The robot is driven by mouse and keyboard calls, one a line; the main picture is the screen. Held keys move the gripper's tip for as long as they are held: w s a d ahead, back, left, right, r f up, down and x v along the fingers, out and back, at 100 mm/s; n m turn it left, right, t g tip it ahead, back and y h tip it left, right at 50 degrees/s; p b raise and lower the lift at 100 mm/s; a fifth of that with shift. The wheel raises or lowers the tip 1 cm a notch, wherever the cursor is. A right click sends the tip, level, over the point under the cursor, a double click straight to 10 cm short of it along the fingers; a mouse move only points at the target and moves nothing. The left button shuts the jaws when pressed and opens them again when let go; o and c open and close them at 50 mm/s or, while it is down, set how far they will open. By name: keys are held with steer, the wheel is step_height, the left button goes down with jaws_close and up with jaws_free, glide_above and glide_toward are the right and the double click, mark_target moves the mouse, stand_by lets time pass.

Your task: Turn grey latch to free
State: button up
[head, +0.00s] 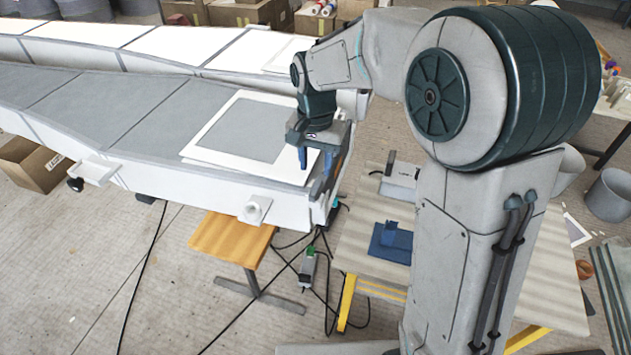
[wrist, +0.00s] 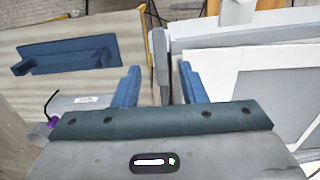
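My gripper (head: 315,162) is at the right end of the long white mould (head: 190,182), pointing down. In the wrist view its two blue fingers (wrist: 160,86) stand apart, with a clear gap between them. A narrow grey upright piece (wrist: 160,58), which looks like the grey latch, shows at the mould's end between the fingertips. It appears apart from both fingers, though the depth is hard to tell. In the head view I cannot make out the latch, as my gripper covers that corner.
A pale table (head: 460,285) stands right of the mould, carrying a blue block-like fixture (head: 390,243) and a grey labelled box (head: 400,180). A white-framed grey panel (head: 245,130) lies on the mould. A wooden stool (head: 232,240) and black cables are below.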

mark_target(316, 186)
step_height(316, 186, down, 7)
stand_by(0.3)
jaws_close()
